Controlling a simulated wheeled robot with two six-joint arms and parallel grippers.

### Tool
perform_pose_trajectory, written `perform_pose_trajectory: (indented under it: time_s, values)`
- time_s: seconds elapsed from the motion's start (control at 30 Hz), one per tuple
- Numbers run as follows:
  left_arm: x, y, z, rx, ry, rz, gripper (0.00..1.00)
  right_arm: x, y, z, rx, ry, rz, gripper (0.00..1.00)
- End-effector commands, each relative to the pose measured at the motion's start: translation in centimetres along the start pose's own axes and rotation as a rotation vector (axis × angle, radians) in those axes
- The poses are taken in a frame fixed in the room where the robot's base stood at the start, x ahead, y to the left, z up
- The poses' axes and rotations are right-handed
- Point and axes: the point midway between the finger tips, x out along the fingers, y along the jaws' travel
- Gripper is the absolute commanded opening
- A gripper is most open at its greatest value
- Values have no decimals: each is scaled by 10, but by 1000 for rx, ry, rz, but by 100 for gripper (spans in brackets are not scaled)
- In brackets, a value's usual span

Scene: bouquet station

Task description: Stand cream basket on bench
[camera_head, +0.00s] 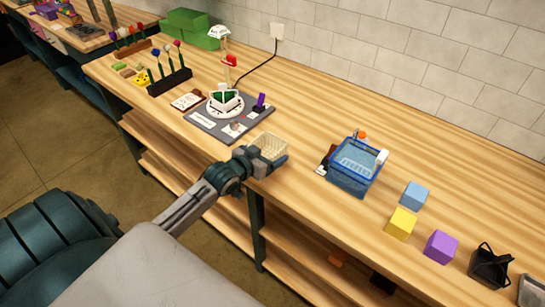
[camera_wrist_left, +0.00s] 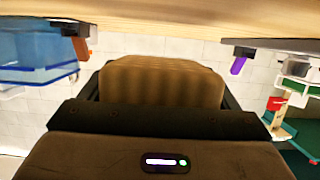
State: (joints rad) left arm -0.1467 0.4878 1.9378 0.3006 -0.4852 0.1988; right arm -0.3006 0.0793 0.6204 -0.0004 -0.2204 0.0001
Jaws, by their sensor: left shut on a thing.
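The cream basket (camera_head: 269,145) is a small box with see-through mesh-like walls, near the front edge of the bench (camera_head: 310,133). My left gripper (camera_head: 264,158) is shut on the cream basket, reaching it from the front left. In the left wrist view the bench is at the top of an upside-down picture. The basket (camera_wrist_left: 163,80) looks brown and shaded there, and a strip of wall shows between it and the bench, so it appears held above the top. My right gripper is not in view.
A blue crate (camera_head: 352,181) stands to the right, with blue (camera_head: 414,195), yellow (camera_head: 401,223) and purple (camera_head: 440,247) blocks beyond it. A grey mat (camera_head: 205,119) with a white round stand (camera_head: 226,107) lies to the left. Bare wood shows between basket and crate.

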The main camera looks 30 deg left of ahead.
Motion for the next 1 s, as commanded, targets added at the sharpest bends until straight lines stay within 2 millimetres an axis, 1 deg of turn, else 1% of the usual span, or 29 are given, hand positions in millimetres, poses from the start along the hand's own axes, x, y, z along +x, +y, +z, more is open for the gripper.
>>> perform_pose_trajectory:
  time_s: [0.03,0.1,0.2,0.27,0.4,0.53,0.83,0.87,0.93,1.0]
  values:
    - [8,1,-4,-4,1,-2,58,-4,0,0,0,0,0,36]
    - [15,2,-5,-2,1,-1,58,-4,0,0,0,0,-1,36]
    - [20,2,-3,0,-1,0,58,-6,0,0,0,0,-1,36]
    - [22,2,2,-1,-4,-1,58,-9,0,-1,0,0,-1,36]
    - [27,2,22,-2,-5,-2,58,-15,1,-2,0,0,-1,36]
    - [30,2,30,1,-2,-2,58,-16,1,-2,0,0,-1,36]
    - [30,2,33,2,-1,-2,58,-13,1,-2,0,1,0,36]
    - [30,2,34,2,-2,-2,85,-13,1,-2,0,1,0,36]
    - [30,2,32,2,-2,-2,98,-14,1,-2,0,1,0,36]
    - [30,2,32,2,-2,-2,100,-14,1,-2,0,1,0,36]
